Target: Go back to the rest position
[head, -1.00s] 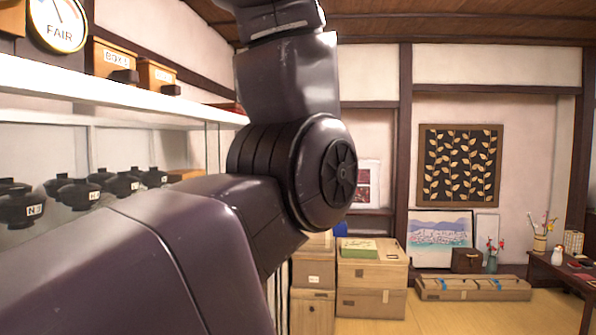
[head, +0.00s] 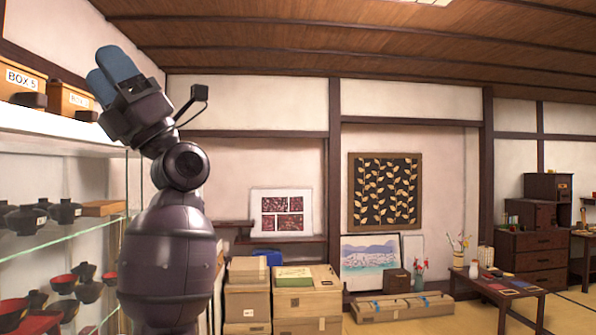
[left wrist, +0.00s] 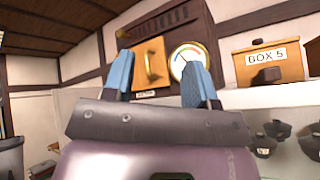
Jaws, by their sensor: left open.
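My left gripper (head: 108,68) is raised at the upper left of the head view, with its blue fingers pointing up beside the shelf. In the left wrist view its two blue fingers (left wrist: 157,76) stand apart with nothing between them, so it is open and empty. Behind them are a wooden panel with a brass handle (left wrist: 150,62) and a round dial (left wrist: 186,58). My right gripper is in neither view.
A white shelf (head: 60,122) close by on the left holds wooden boxes (head: 68,98). Dark lidded bowls (head: 65,210) stand below. Stacked cartons (head: 307,297) stand ahead. A low table (head: 500,290) is at right. Some tatami floor (head: 400,325) is clear.

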